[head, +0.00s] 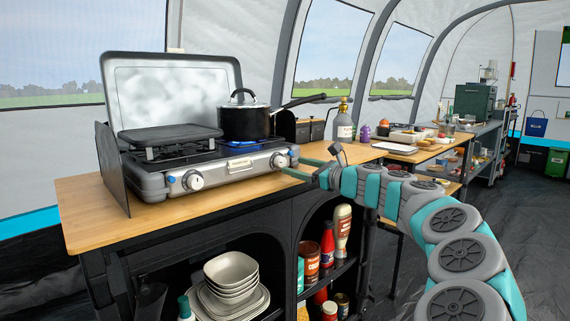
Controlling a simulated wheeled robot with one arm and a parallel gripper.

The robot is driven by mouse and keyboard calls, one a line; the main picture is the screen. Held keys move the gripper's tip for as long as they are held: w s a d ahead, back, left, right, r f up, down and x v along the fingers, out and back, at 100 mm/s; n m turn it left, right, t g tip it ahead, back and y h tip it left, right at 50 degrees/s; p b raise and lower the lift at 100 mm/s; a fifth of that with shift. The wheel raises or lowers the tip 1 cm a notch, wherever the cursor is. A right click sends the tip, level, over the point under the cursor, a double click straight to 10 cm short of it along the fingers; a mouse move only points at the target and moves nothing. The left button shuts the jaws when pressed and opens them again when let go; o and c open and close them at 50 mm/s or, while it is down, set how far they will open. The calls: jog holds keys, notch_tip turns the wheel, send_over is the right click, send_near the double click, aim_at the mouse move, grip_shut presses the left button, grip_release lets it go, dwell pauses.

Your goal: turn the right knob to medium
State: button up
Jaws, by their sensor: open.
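A grey two-burner camping stove (225,172) with its lid up stands on the wooden counter. Its right knob (279,161) is white and sits near the right end of the front panel. Its left knob (193,181) is white with a pointer mark. My gripper (290,168) reaches in from the right, with its teal fingers open at the right knob. Whether the fingers touch the knob cannot be told at this size. The knob's exact setting is too small to read.
A black pot (245,122) stands on the right burner, its long handle pointing right above my gripper. A black griddle plate (168,137) covers the left burner. A gas bottle (344,125) stands behind my arm. The counter (90,208) is bare in front of the stove.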

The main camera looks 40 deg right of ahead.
aim_at(283, 162)
jog(key=shift+w+a, duration=0.15)
jog(key=shift+w, duration=0.95)
jog(key=shift+w+a, duration=0.1)
jog(key=shift+w, duration=0.95)
grip_shut()
